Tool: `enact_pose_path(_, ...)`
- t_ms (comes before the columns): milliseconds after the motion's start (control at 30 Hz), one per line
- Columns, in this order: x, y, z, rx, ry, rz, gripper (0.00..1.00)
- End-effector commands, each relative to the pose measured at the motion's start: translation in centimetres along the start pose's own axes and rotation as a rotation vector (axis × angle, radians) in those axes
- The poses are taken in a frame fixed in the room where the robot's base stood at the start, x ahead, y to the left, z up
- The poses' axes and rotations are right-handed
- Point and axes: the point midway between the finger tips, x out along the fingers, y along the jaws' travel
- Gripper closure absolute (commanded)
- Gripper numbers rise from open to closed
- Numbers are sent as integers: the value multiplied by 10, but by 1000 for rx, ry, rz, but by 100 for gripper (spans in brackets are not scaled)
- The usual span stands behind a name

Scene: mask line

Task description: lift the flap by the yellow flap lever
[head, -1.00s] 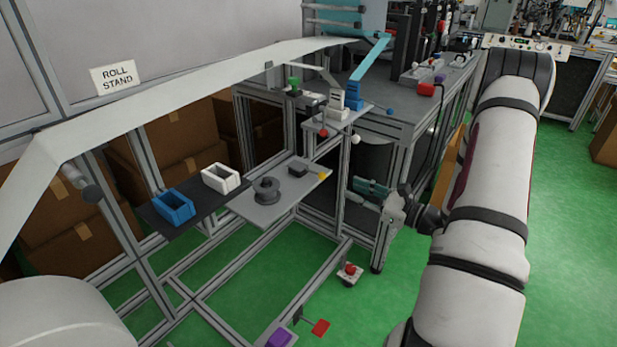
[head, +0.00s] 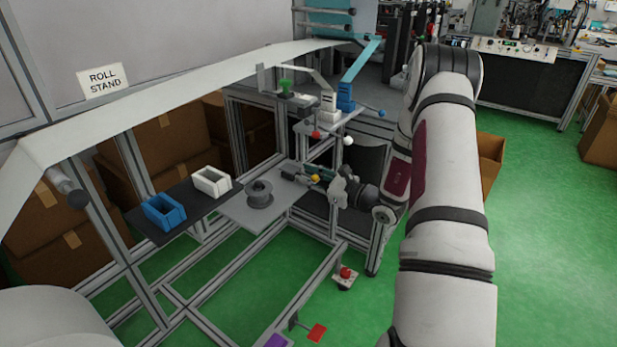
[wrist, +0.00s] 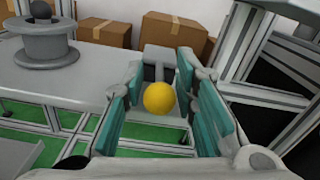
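The yellow flap lever knob (wrist: 159,98) is a round ball on a short grey stem. In the wrist view it sits between the two teal finger pads of my gripper (wrist: 160,105), with a gap on each side. The knob also shows in the head view (head: 315,178), at the right edge of the grey shelf. My gripper (head: 322,175) points left toward the shelf there. The flap (wrist: 158,58) appears as a grey block behind the knob, partly hidden by the fingers.
A dark grey spool (head: 260,194) stands on the grey shelf (head: 235,212). A white bin (head: 211,182) and a blue bin (head: 163,212) sit on a dark shelf to the left. Frame posts rise close to the right of my gripper (wrist: 240,60). A red button (head: 346,272) is below.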

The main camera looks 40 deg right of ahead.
Motion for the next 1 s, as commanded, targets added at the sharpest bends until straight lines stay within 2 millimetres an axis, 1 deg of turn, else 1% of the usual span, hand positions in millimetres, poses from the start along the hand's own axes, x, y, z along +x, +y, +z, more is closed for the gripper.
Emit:
enact_pose_path(233, 0, 0, 0, 0, 0, 0, 74)
enact_pose_path(333, 0, 0, 0, 0, 0, 0, 96)
enact_pose_path(367, 0, 0, 0, 0, 0, 0, 100)
enact_pose_path(767, -1, 0, 1, 0, 6, 1, 100)
enact_pose_path(1000, -2, -2, 10, -2, 79, 15, 100)
